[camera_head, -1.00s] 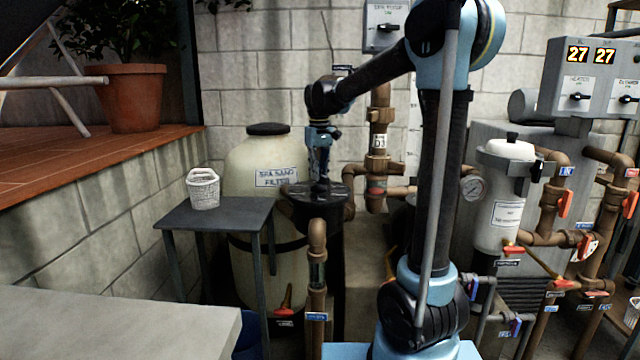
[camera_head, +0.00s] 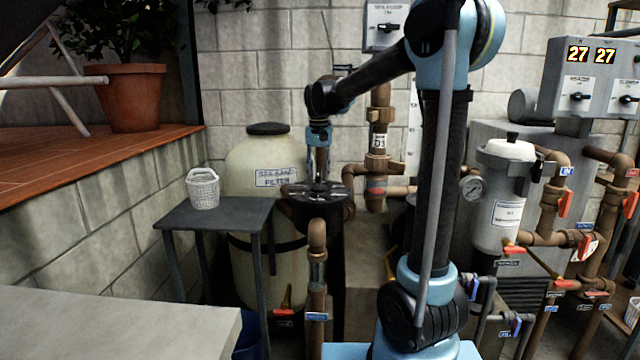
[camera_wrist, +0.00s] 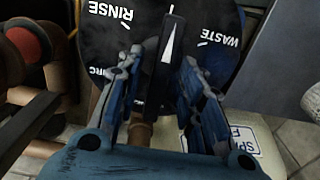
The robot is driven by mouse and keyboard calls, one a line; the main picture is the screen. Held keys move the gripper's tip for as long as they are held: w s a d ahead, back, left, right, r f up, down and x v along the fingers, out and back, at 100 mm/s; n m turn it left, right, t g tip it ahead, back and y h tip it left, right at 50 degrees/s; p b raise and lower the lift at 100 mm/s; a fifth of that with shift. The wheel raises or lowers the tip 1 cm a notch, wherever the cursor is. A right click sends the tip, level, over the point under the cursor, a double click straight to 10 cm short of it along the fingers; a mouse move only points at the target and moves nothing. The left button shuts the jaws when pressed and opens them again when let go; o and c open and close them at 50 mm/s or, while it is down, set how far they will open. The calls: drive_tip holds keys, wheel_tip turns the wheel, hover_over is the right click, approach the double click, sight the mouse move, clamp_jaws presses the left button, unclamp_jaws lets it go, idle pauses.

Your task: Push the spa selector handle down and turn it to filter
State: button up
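The spa selector valve (camera_head: 338,191) is a round black disc on top of a black column, beside the cream spa sand filter tank (camera_head: 250,205). In the wrist view its face (camera_wrist: 95,45) shows RINSE, WASTE and part of another label ending in RC. A black handle with a white arrow (camera_wrist: 168,45) lies across it, the arrow lying between RINSE and WASTE. My gripper (camera_head: 318,178) points down over the disc. In the wrist view my gripper (camera_wrist: 163,75) is open, one finger either side of the handle; firm contact is not visible. FILTER is not visible on the disc.
Brown pipes (camera_head: 377,140) rise behind the valve, and another pipe (camera_head: 317,265) stands in front. A dark side table (camera_head: 220,215) with a white basket (camera_head: 203,188) is at left. A white strainer housing (camera_head: 505,200) stands at right.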

idle(0.5)
drive_tip(key=shift+r, duration=3.55)
drive_tip(key=shift+s, duration=0.1)
